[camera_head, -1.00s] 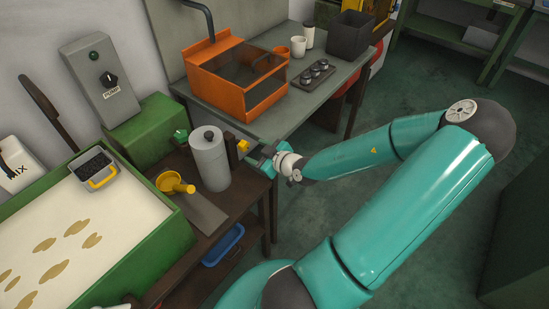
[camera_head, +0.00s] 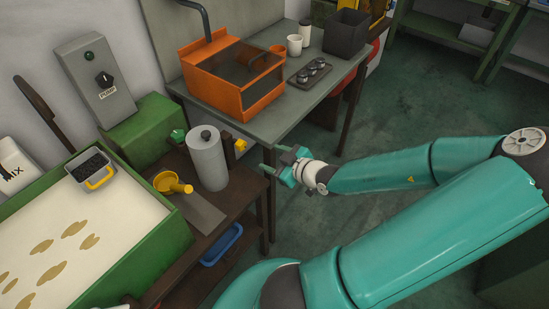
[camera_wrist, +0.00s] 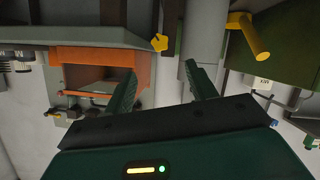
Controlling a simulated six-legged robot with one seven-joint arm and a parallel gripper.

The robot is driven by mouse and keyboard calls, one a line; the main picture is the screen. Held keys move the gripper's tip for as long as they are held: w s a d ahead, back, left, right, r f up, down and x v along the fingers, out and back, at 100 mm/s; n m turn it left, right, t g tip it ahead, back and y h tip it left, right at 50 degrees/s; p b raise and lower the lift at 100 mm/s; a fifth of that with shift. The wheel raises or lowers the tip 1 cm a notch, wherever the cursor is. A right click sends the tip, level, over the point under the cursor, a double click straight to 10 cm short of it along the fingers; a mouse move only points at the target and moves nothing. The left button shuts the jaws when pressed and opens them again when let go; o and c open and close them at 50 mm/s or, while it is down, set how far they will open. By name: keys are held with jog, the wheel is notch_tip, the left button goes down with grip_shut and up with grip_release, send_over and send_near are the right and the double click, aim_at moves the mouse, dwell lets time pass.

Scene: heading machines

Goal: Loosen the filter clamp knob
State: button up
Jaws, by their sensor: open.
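The filter is a grey upright cylinder (camera_head: 208,160) with a dark top cap, standing on a dark wooden bench. A yellow knob (camera_head: 240,147), which I take for the clamp knob, sticks out on its right side. In the wrist view the yellow knob (camera_wrist: 159,42) shows beyond the fingertips, between them, with the grey cylinder (camera_wrist: 203,35) to its right. My gripper (camera_head: 270,166) is open and empty, to the right of the knob and apart from it. Its two dark green fingers also frame the gap in the wrist view (camera_wrist: 160,72).
A green-framed tank (camera_head: 187,235) of pale liquid is farther left. An orange box (camera_head: 202,90) sits on the grey table behind. A blue bin (camera_head: 222,244) is below the bench. Open floor lies right of my gripper.

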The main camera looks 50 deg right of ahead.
jog(key=n+t+y, duration=0.2)
jog(key=n+t, duration=0.2)
jog(key=n, duration=1.9)
send_near(243, 148)
jog(key=w, duration=1.1)
jog(key=shift+a+f, duration=0.1)
jog(key=shift+a, duration=0.2)
